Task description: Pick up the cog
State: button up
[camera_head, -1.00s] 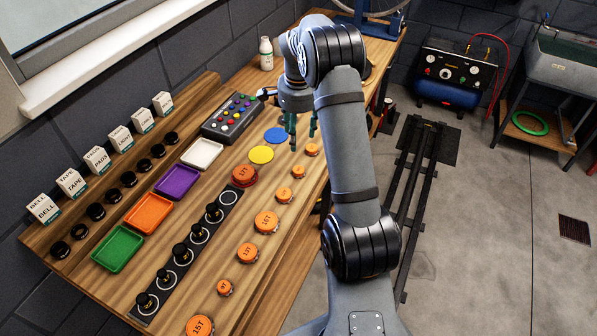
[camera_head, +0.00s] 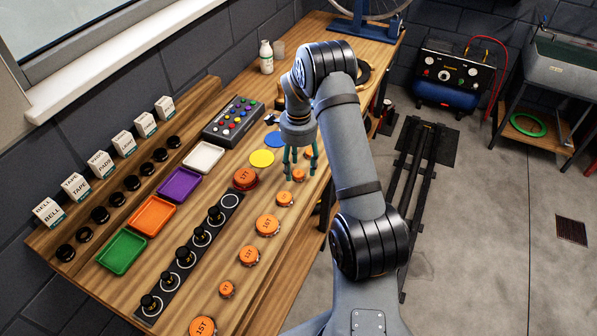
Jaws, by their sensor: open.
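Several round orange cogs with tooth-count labels stand in a row along the right edge of the wooden bench. They include a large one (camera_head: 267,224), a smaller one (camera_head: 285,199) and a large one marked 15T (camera_head: 203,328). Another orange cog (camera_head: 245,178) sits on a red base further left. My gripper (camera_head: 300,171) points down with its two teal fingers apart. A small orange cog (camera_head: 298,176) shows between the fingertips. I cannot tell whether the fingers touch it or how high they are.
Left of the gripper lie a yellow disc (camera_head: 262,158) and a blue disc (camera_head: 274,139). Green (camera_head: 122,252), orange (camera_head: 150,216), purple (camera_head: 179,184) and white (camera_head: 203,156) trays stand beside a strip (camera_head: 186,258) of black knobs. A button box (camera_head: 233,120) is behind.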

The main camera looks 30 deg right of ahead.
notch_tip(320, 180, down, 2)
jog(key=shift+f, duration=0.1)
jog(key=c, duration=1.1)
jog(key=shift+c, duration=0.2)
